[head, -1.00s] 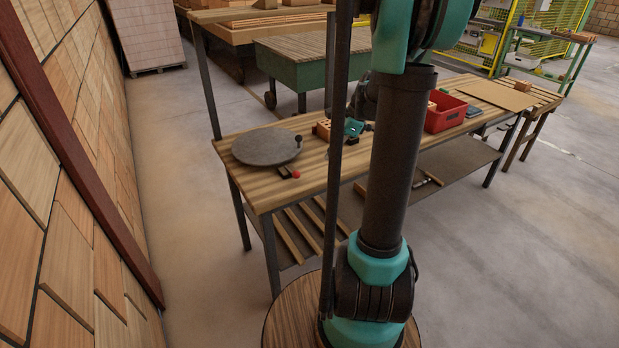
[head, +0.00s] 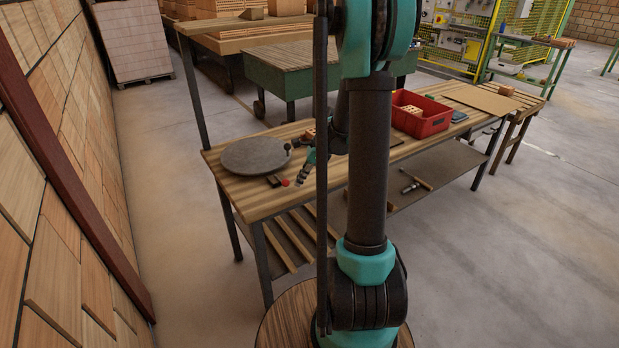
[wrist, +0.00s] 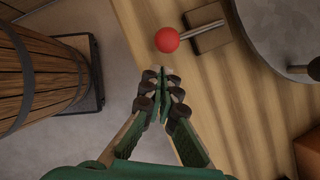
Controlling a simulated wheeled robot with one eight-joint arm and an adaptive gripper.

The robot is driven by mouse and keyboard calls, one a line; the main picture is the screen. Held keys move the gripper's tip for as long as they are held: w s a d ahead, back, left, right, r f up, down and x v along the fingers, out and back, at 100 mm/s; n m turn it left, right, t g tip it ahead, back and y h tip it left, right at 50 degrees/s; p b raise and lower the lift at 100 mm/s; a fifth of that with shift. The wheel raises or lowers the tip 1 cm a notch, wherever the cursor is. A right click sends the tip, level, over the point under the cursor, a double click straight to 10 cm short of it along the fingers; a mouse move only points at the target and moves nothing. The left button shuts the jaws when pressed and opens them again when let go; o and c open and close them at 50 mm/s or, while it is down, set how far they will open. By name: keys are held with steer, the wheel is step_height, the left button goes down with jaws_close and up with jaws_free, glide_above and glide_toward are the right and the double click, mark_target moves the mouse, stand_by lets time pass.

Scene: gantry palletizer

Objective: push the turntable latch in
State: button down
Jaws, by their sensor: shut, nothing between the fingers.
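The grey round turntable (head: 256,155) lies on the wooden workbench (head: 232,190), with a dark knob standing at its right edge. Its latch is a red ball (head: 285,182) on a metal rod running into a small brown block (head: 274,181) at the turntable's near side. In the wrist view the red ball (wrist: 167,40) is just beyond my fingertips, and the rod runs right through the block (wrist: 208,28) toward the turntable rim (wrist: 262,50). My gripper (wrist: 162,72) is shut and empty, its tips close to the ball with a small gap seeming to show. In the head view my gripper (head: 300,183) is right of the ball.
A red crate (head: 421,122) with a brick in it stands farther right on the bench. An orange brick (head: 309,134) lies behind my gripper. A lower shelf (head: 400,180) holds a tool. In the wrist view a wooden barrel-like shape (wrist: 40,75) is at left.

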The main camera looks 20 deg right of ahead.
steer(key=shift+w+a+r, duration=0.15)
steer(key=shift+a, duration=0.4)
steer(key=w, duration=0.1)
steer(key=w+a, duration=0.1)
steer(key=w, duration=0.1)
steer(key=shift+w, duration=0.1)
